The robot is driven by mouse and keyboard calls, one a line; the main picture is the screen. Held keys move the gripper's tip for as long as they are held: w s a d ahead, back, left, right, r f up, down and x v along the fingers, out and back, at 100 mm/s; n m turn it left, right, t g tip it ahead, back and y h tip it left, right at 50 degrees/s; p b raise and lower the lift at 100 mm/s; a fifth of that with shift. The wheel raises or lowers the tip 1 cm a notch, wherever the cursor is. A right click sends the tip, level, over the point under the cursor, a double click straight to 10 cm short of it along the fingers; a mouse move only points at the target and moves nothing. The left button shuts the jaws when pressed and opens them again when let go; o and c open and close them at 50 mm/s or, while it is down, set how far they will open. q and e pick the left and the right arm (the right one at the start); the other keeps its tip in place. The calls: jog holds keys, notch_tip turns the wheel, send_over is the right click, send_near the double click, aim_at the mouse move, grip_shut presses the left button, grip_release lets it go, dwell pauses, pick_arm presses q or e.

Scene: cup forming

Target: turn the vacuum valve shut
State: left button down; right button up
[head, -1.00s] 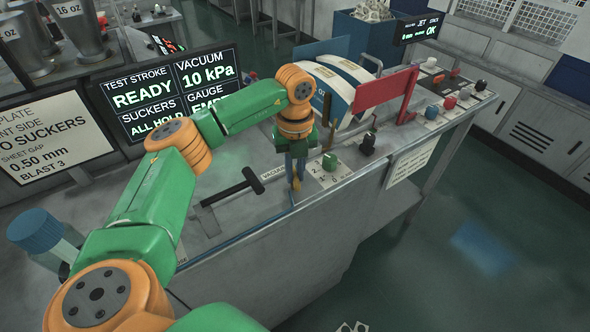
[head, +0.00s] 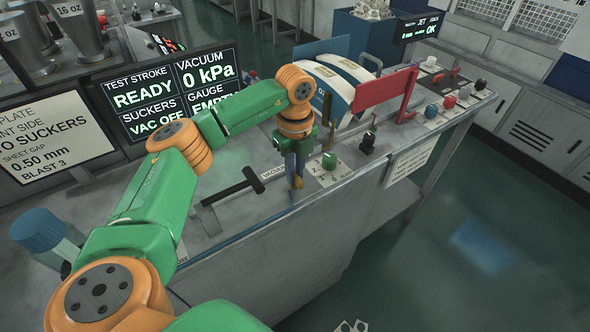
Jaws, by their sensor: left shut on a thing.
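My left gripper (head: 294,172) points down at the bench beside the VACUUM label (head: 273,172). It is shut on the vacuum valve, of which only a small yellow-orange part (head: 297,183) shows below the fingers. The rest of the valve is hidden by the gripper. The status screen (head: 165,92) reads vacuum 0 kPa and suckers VAC OFF. My right gripper is not in view.
A black T-shaped handle (head: 252,181) lies left of the gripper. A green knob (head: 329,161) and a black knob (head: 367,142) stand close on its right. A red plate (head: 384,88) rises behind them. Floor at the right is clear.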

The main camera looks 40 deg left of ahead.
pick_arm(q)
jog(key=c, duration=0.9)
grip_release()
jog(key=shift+o, duration=0.2)
jog(key=shift+r, duration=0.35)
notch_tip(320, 180, up, 6)
jog(key=shift+r+b, duration=0.25)
jog(key=shift+b, duration=0.5)
jog(key=shift+f, duration=0.1)
